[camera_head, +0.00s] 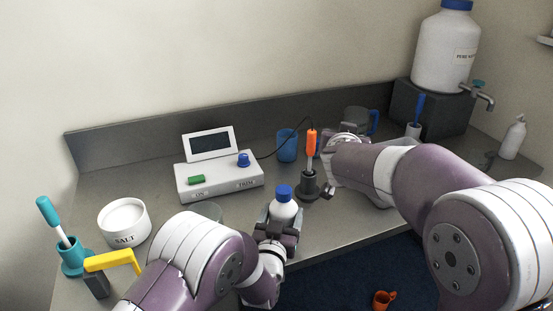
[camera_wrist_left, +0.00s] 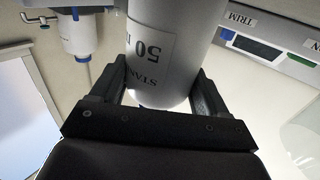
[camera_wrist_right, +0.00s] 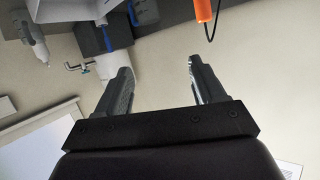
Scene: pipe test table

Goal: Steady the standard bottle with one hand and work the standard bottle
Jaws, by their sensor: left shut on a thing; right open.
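The standard bottle (camera_head: 284,207) is white with a blue cap and looks upright near the table's front edge. My left gripper (camera_head: 280,222) is shut around its body. In the left wrist view the bottle (camera_wrist_left: 165,50) fills the space between the fingers, its label upside down and partly cut off. I cannot tell whether its base touches the table. My right gripper (camera_wrist_right: 153,85) is open and empty in the right wrist view. In the head view my right forearm partly hides it, to the right of the bottle and beside the orange-handled tool (camera_head: 311,145).
A meter box (camera_head: 220,182) stands behind the bottle, with a blue cup (camera_head: 287,146) to its right. A salt jar (camera_head: 124,222), teal holder (camera_head: 74,257) and yellow-handled item (camera_head: 112,261) are at left. A large water jug (camera_head: 444,50) stands at back right. An orange cup (camera_head: 383,299) is below the table.

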